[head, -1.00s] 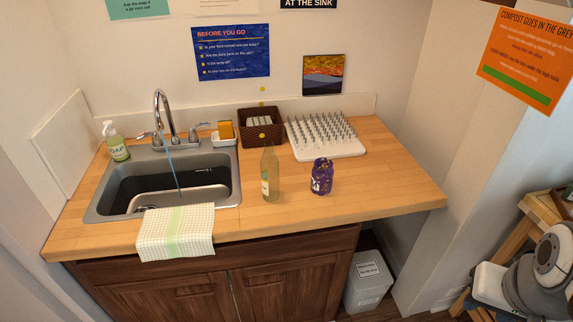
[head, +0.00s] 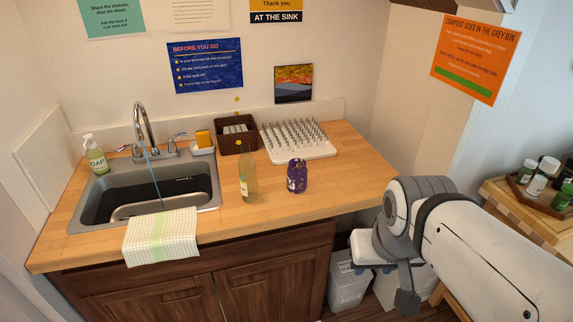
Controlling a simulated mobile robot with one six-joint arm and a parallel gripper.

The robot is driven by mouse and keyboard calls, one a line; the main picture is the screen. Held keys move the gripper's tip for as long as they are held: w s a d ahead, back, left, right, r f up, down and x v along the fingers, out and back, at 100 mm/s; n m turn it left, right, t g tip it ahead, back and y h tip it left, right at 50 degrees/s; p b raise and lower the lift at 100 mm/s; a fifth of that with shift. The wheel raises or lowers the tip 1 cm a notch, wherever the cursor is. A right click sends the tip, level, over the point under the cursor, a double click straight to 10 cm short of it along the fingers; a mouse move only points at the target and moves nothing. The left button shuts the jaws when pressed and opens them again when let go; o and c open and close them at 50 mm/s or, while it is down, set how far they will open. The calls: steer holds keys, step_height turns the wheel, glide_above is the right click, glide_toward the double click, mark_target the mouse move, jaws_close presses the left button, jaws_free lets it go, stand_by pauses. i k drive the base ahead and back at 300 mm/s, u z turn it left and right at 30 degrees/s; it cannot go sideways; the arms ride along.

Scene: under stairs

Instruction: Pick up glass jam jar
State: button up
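A small dark purple jar (head: 297,176) with pale markings stands upright on the wooden counter, right of a tall glass bottle (head: 248,178) with yellowish contents. It looks like the glass jam jar, but its label is too small to read. My white and grey arm reaches in from the right, beside the counter's right end. A dark grey part at the arm's end, perhaps my gripper (head: 407,297), hangs low over the floor, apart from the jar. Its fingers cannot be made out clearly.
A sink (head: 150,196) with running water is at left, with a checked towel (head: 160,236) over the front edge. A pegged drying rack (head: 298,141) and brown basket (head: 238,136) stand behind. Several small jars stand on a tray (head: 522,189) at right. The counter right of the purple jar is clear.

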mark_target(296, 172)
steer(key=z, duration=0.05)
steer(key=i, duration=1)
steer(key=u, duration=0.05)
